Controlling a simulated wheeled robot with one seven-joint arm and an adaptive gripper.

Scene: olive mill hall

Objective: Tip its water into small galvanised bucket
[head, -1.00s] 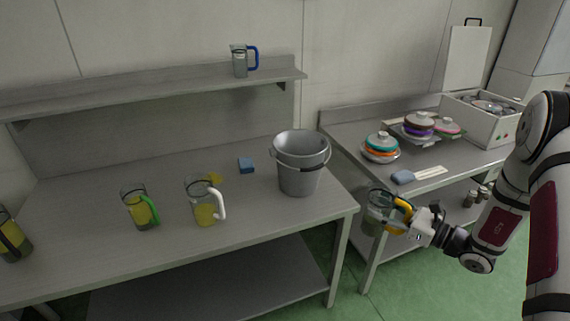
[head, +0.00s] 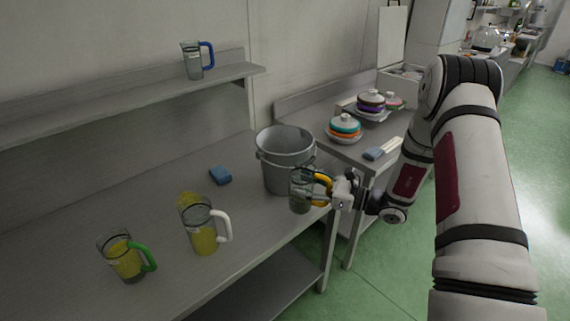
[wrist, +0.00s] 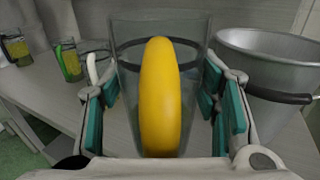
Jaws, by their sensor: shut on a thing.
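My gripper (head: 334,190) is shut on the yellow handle of a clear glass jug (head: 300,191). The jug is upright in front of the small galvanised bucket (head: 284,150), close to its right side in the head view. In the wrist view the yellow handle (wrist: 160,98) stands between my fingers, and the bucket (wrist: 268,60) is to the right of the jug. The bucket stands upright on the metal table (head: 150,190). Its inside bottom is hidden. I cannot clearly tell the water level in the jug.
Jugs of yellow liquid with a white handle (head: 203,230) and a green handle (head: 125,258) stand left on the table. A blue sponge (head: 220,175) lies behind them. A blue-handled jug (head: 194,62) is on the shelf. A side table holds stacked lidded dishes (head: 344,128).

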